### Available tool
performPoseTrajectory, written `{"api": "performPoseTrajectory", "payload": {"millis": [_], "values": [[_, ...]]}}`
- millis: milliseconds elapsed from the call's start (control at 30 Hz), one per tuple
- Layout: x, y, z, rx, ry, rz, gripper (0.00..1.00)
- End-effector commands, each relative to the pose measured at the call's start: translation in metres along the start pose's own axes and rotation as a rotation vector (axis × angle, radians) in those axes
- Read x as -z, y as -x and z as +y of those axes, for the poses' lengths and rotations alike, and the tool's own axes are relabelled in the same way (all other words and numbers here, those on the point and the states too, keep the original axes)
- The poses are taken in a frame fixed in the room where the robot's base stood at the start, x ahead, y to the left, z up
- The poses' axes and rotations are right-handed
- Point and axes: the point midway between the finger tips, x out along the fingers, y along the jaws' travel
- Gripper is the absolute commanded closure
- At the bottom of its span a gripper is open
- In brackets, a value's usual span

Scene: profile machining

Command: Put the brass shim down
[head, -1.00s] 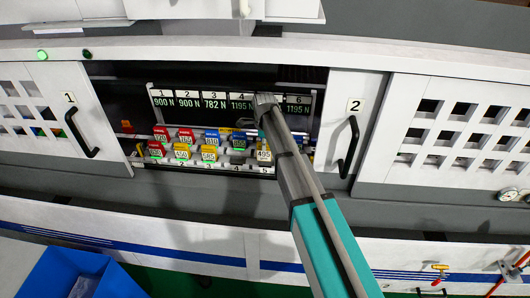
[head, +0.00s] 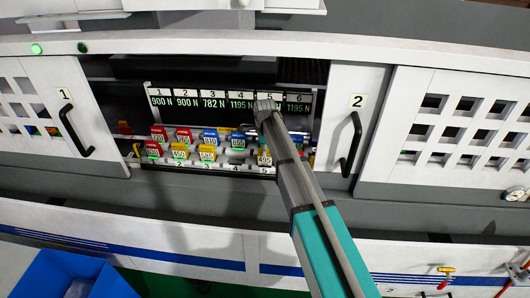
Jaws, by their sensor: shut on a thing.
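My arm reaches into the open machine bay in the head view, and my gripper (head: 265,104) is at its far end, in front of the force display (head: 228,102). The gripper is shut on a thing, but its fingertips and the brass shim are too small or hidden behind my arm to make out. Just below the gripper, a rack (head: 205,166) carries red, yellow and blue numbered blocks in two rows. A block labelled 495 (head: 264,160) sits at the rack's right, beside my arm. I cannot tell whether the held thing touches anything.
Sliding door 1 (head: 85,110) stands left of the bay and door 2 (head: 352,125) right of it, each with a black handle. A blue bin (head: 50,275) is at the lower left. Gauges and a red-handled tool (head: 515,275) are at the right.

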Motion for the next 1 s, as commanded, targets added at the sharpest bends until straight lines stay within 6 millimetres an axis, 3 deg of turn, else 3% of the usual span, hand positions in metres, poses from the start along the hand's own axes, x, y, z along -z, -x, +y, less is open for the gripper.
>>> {"api": "performPoseTrajectory", "payload": {"millis": [333, 367, 533, 1000], "values": [[0.0001, -0.0037, 0.0, 0.0, 0.0, 0.0, 1.0], [0.0001, -0.0025, 0.0, 0.0, 0.0, 0.0, 0.72], [0.0002, -0.0022, 0.0, 0.0, 0.0, 0.0, 0.44], [0.0002, -0.0003, 0.0, 0.0, 0.0, 0.0, 0.44]]}}
